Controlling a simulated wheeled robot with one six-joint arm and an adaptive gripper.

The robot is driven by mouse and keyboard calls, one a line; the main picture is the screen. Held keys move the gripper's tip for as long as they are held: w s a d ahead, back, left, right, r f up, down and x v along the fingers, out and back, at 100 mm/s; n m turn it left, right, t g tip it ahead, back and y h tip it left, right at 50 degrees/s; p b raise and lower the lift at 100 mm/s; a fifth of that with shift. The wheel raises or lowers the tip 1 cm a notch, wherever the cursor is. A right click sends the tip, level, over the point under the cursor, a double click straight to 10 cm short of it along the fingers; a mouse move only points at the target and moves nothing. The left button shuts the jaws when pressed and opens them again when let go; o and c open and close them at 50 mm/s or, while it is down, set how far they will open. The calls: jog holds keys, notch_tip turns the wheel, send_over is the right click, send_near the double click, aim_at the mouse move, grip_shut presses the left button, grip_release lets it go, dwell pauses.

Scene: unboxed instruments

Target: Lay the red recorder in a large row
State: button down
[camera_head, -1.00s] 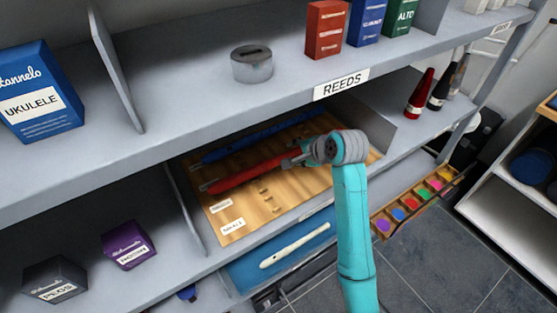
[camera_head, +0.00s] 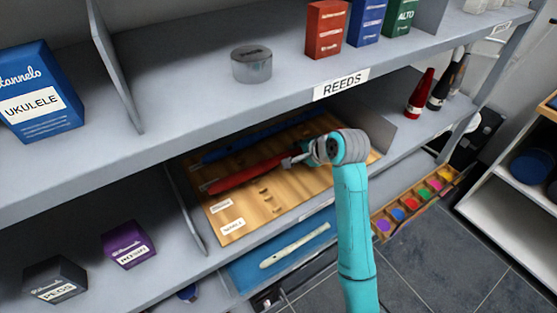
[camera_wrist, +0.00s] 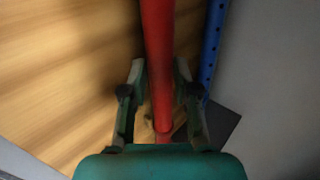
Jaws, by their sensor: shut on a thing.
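The red recorder (camera_head: 245,173) lies along the wooden board (camera_head: 286,199) on the middle shelf, in front of the blue recorder (camera_head: 248,137) and roughly parallel to it. My gripper (camera_head: 297,158) is at the recorder's right end, with its fingers on either side of it. In the wrist view the red recorder (camera_wrist: 158,60) runs between the two fingers (camera_wrist: 158,110), and my gripper is shut on it. Whether the recorder touches the board along its whole length cannot be told. Two small labels (camera_head: 232,226) sit at the board's left front; their words are hard to read.
The upper shelf with the REEDS label (camera_head: 341,83) hangs over the board. A grey divider (camera_head: 186,210) stands left of it. Below is a blue tray with a white recorder (camera_head: 294,246). Dark bottles (camera_head: 440,88) stand at right. Small dimples (camera_head: 266,195) show in the bare front board.

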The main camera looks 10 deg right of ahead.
jog(key=shift+r, duration=0.8)
dwell(0.5)
jog(key=shift+r, duration=2.05)
